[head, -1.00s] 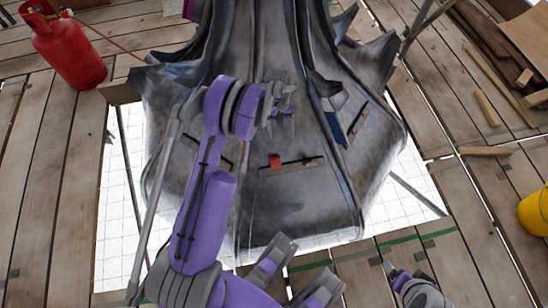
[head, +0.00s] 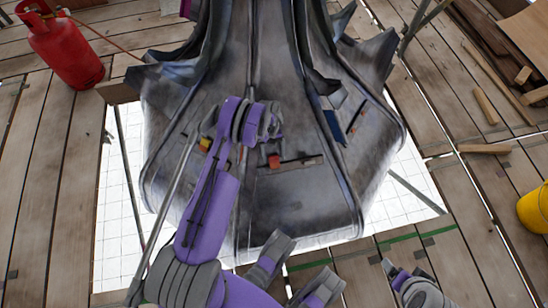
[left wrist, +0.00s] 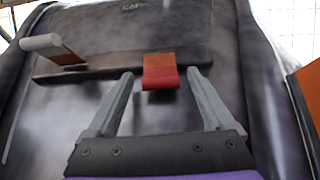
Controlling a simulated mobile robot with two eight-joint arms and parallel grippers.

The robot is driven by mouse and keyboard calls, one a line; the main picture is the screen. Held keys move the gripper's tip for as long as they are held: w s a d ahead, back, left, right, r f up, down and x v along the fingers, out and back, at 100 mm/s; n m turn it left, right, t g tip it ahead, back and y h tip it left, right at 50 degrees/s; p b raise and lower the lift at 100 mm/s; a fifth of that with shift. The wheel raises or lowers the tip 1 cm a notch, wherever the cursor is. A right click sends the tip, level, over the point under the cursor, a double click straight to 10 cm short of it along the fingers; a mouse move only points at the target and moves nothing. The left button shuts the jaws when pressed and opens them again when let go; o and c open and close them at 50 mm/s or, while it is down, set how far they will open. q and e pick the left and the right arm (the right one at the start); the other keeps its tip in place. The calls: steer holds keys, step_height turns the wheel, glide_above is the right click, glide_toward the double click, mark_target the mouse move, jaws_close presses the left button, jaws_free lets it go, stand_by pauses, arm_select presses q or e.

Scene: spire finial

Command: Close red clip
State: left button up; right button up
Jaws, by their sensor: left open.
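The red clip (head: 273,161) sits on a dark slot bar on the front face of the grey metal spire base. In the left wrist view the red clip (left wrist: 160,72) is a small tab, orange-red above and brighter red below, standing out over the bar. My left gripper (left wrist: 161,71) is open, with one fingertip on each side of the clip and a visible gap to both. In the head view the left wrist (head: 262,122) is above and left of the clip, and its fingertips are hard to make out.
The slot bar (left wrist: 100,68) carries a raised brown flap with a pale roller (left wrist: 41,42) at its left. A red gas cylinder (head: 62,48) and yellow bucket (head: 535,209) stand farther off.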

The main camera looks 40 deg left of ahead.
arm_select(q)
steer(key=shift+s+d+f, duration=0.15)
steer(key=shift+d+f, duration=0.05)
steer(key=shift+f, duration=0.35)
jaws_close()
steer(key=shift+a+f+g+h+b, duration=0.2)
steer(key=shift+f+g+h+b, duration=0.15)
steer(key=shift+b, duration=0.9)
steer(key=shift+r, duration=0.2)
